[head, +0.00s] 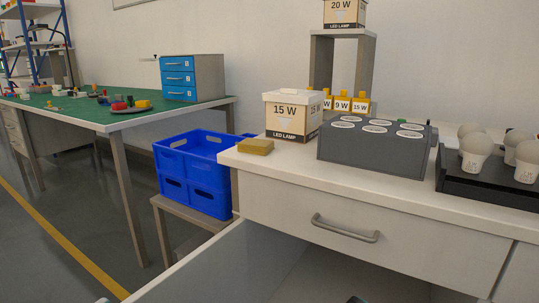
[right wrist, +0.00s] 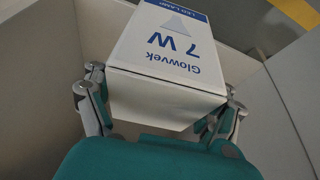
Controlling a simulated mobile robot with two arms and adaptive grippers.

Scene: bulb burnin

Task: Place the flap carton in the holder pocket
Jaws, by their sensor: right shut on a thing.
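A white carton (right wrist: 165,55) with blue print, reading Glowvek 7 W LED lamp, is in the right wrist view. My right gripper (right wrist: 160,100) is shut on it, with one finger against each side. The carton's far end runs out of the top of the picture and its flap cannot be made out. The carton does not show in the head view. I cannot pick out a holder pocket in either view. My left gripper is not in view.
A white bench (head: 275,172) carries a 15 W carton (head: 292,117), a grey box with round labelled spots (head: 370,155), a yellowish block (head: 256,146) and bulbs on a black tray (head: 490,185). A blue crate (head: 200,200) stands left.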

